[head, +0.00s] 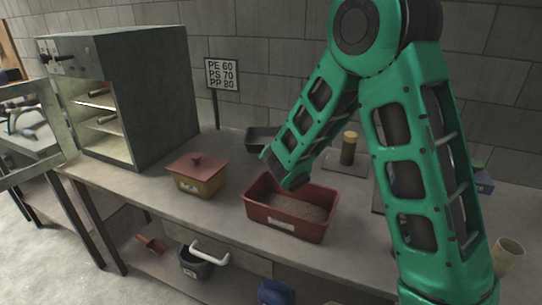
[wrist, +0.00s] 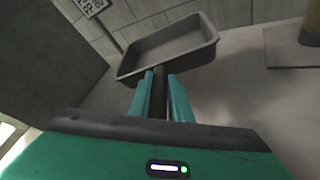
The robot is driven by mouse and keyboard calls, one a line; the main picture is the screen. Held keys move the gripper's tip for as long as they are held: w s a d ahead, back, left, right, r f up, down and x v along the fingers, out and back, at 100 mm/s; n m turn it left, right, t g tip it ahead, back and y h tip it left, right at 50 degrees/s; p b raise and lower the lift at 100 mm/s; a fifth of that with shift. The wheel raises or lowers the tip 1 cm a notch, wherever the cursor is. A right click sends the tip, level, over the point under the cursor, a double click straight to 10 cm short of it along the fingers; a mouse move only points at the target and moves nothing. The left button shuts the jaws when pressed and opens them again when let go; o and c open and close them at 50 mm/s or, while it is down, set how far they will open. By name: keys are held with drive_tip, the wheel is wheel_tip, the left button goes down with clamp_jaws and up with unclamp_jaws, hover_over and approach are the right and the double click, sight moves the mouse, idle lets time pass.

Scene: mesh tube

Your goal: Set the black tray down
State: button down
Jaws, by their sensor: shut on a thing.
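The black tray (head: 262,138) is a shallow dark rectangular pan at the back of the bench, near the wall, partly hidden behind my arm in the head view. In the wrist view the tray (wrist: 172,50) is empty and looks tilted in the picture. My gripper (wrist: 161,82) is shut on a dark handle (wrist: 160,103) at the tray's near side. Whether the tray's underside touches the bench cannot be told. In the head view my fingertips are hidden by my arm.
A red bin (head: 285,226) of brown grains stands in front of my arm. A lidded yellow box (head: 197,183), a sign (head: 222,75) and an open oven (head: 140,100) are to the left. A yellow-capped cylinder (head: 348,150) stands to the right of the tray.

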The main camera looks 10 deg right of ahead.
drive_tip(key=shift+s+f, duration=0.1)
drive_tip(key=shift+f, duration=0.55)
drive_tip(key=c, duration=1.6)
unclamp_jaws()
drive_tip(key=shift+f, duration=0.15)
drive_tip(key=shift+s, duration=0.1)
drive_tip(key=shift+f, duration=0.1)
drive_tip(key=shift+r, duration=0.65)
drive_tip(key=v, duration=1.2)
drive_tip(key=shift+r, duration=0.25)
